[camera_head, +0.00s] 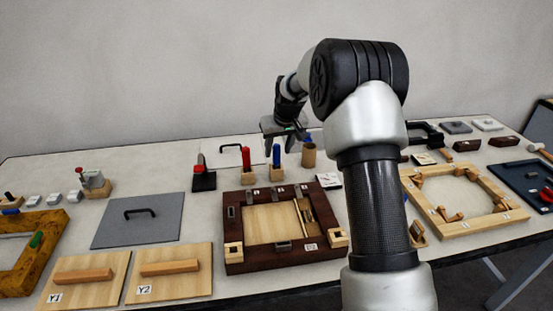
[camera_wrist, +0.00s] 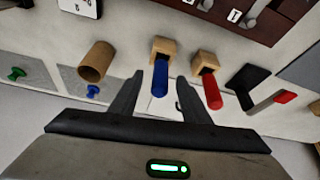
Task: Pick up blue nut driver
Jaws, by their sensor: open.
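The blue nut driver (camera_head: 276,155) stands handle-up in a small wooden block (camera_head: 276,174) near the back of the table. In the wrist view the blue handle (camera_wrist: 161,76) shows between my two fingers, with its block (camera_wrist: 164,48) beyond. My gripper (camera_head: 286,147) is open, above and around the line of the handle; its fingers also show in the wrist view (camera_wrist: 160,78). I see no contact between fingers and handle. The driver's lower end is hidden in the block.
A red-handled tool (camera_head: 246,158) in a similar block stands close at left. A black stand (camera_head: 204,180) is further left. A dark wooden frame (camera_head: 235,265) lies in front.

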